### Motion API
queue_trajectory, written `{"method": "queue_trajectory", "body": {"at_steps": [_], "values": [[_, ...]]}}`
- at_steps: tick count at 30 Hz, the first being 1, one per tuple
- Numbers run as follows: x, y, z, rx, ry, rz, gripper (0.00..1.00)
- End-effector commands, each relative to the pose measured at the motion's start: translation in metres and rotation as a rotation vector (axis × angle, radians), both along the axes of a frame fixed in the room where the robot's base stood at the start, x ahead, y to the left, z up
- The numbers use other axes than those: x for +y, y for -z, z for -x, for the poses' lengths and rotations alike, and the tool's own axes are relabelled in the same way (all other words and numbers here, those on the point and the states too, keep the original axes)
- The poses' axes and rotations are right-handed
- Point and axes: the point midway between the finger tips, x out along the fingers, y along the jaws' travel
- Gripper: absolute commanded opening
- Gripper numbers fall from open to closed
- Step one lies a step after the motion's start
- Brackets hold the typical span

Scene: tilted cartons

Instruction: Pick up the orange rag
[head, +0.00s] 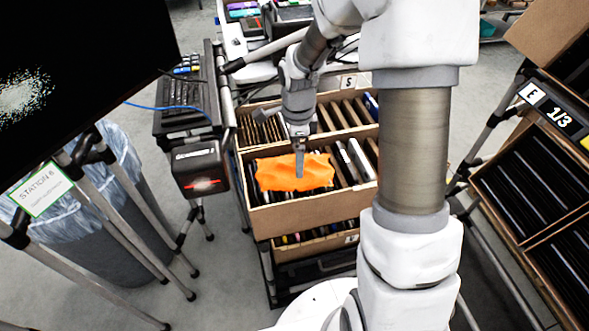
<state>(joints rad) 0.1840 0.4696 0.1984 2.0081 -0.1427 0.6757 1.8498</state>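The orange rag (280,174) lies crumpled on top of dark and pale upright items in the front carton (300,213), toward that carton's left side. My gripper (300,170) points down at the rag, its grey fingertip in front of or on the rag's middle. Only one slim finger shape shows, so I cannot tell whether the fingers are apart or whether they touch the cloth. My arm comes in from the top right and hides part of the carton's right side.
A second carton (258,110) with upright items stands behind. A keyboard (186,98) and a scanner-like device (200,166) with a red light are at left. A lined bin (100,225) and metal poles stand far left. Carton racks (540,185) stand at right. Floor shows between.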

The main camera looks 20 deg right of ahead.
Motion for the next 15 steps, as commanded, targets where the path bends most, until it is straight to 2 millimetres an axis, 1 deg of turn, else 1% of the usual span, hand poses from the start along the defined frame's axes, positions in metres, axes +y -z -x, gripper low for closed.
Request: {"method": "queue_trajectory", "body": {"at_steps": [1,3,6,9,14,15], "values": [[-0.001,0.01,0.001,0.006,0.002,-0.001,1.0],[-0.001,0.021,0.001,0.005,0.0,-0.001,1.0],[-0.001,0.031,0.001,0.003,0.001,-0.001,1.0],[-0.001,0.035,0.001,0.002,0.001,0.0,1.0],[-0.001,0.035,0.0,0.001,0.0,0.0,1.0],[-0.001,0.035,0.001,0.001,0.001,0.0,0.98]]}}
